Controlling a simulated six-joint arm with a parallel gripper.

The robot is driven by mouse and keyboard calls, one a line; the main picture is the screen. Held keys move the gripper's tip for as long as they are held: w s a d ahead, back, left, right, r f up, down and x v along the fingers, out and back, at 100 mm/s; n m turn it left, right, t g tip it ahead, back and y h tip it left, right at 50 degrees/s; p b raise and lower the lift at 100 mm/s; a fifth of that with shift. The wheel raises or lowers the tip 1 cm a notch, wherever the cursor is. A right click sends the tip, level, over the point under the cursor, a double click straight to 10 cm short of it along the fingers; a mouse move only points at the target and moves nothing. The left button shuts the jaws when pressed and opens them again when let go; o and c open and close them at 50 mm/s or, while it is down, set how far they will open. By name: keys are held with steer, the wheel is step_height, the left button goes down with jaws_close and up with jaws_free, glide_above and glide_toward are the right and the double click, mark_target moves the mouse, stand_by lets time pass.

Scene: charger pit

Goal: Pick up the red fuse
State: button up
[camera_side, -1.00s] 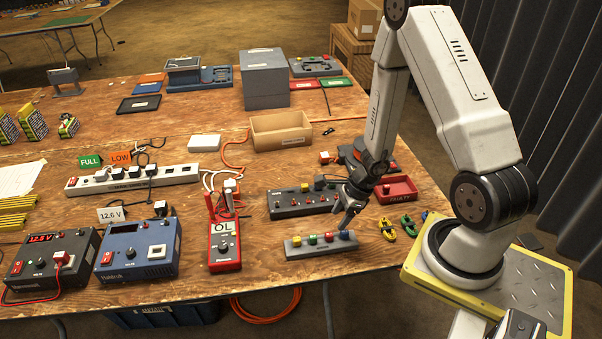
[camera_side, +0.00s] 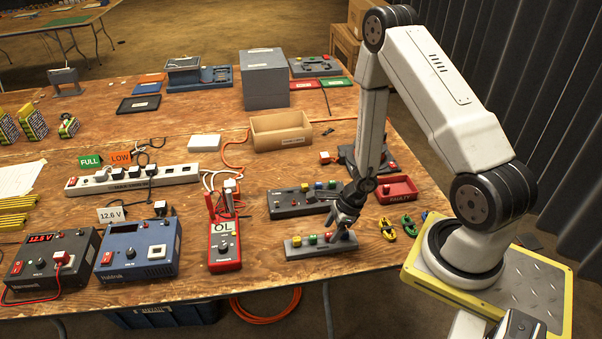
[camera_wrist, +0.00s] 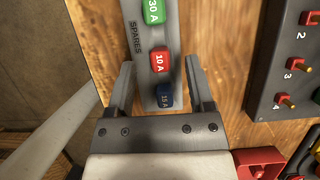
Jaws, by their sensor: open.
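The red fuse (camera_wrist: 160,61), marked 10 A, sits in the grey spares rack (camera_wrist: 132,14) between a green 30 A fuse (camera_wrist: 153,12) and a blue 15 A fuse (camera_wrist: 165,95). In the wrist view my gripper (camera_wrist: 160,63) is open, its fingertips on either side of the red fuse and apart from it in the picture. How deep they reach is hard to tell. In the side view my gripper (camera_side: 336,232) is low over the right end of the rack (camera_side: 307,249). The red fuse (camera_side: 328,237) shows just left of the fingers; the blue fuse is hidden there.
A dark fuse panel (camera_side: 285,208) with numbered positions lies behind the rack. A red tray labelled FAULTY (camera_side: 402,194) stands right of it, with colored clips (camera_side: 387,228) in front. A red multimeter (camera_side: 225,250) lies to the left. The table's front edge is close.

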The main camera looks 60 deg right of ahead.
steer(key=shift+w+a+f, duration=0.15)
steer(key=shift+w+f, duration=0.05)
steer(key=shift+f, duration=0.35)
steer(key=shift+c, duration=0.2)
jaws_close()
